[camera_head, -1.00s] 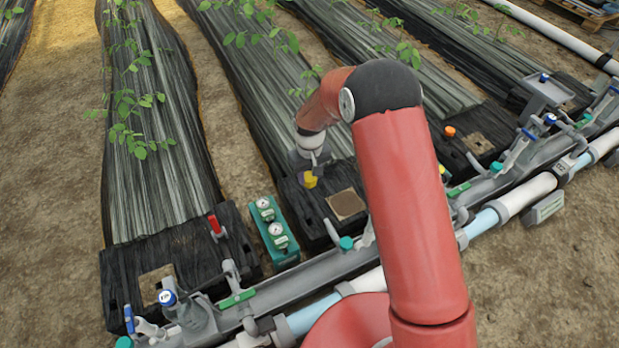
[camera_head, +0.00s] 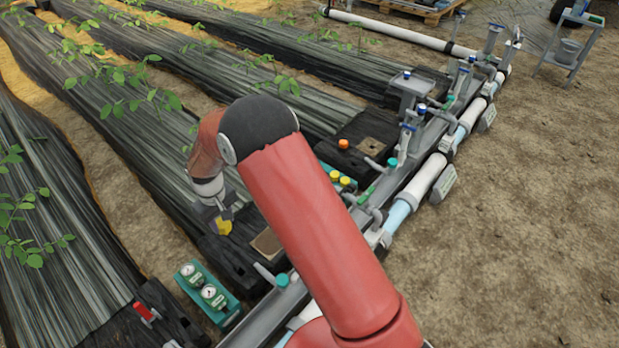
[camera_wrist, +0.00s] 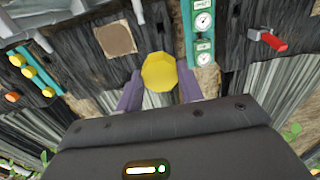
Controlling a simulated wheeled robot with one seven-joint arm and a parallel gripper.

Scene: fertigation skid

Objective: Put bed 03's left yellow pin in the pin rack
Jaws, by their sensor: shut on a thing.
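My gripper (camera_head: 222,216) is shut on a yellow pin (camera_head: 224,227), held above the black end block of a bed. In the wrist view the pin's yellow head (camera_wrist: 160,72) sits between my two purple-grey fingers (camera_wrist: 158,90). Its lower part is hidden. A teal strip with two yellow caps (camera_head: 340,179) stands beside the manifold, to the right of my arm. It also shows in the wrist view with yellow caps (camera_wrist: 29,72) at the left. I cannot tell for certain which fixture is the pin rack.
A teal box with two gauges (camera_head: 208,293) stands left of the manifold. A red-handled valve (camera_head: 145,311) is near the lower left. An orange knob (camera_head: 343,144) sits on a farther black block. A grey tray (camera_head: 409,84) stands by the pipes.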

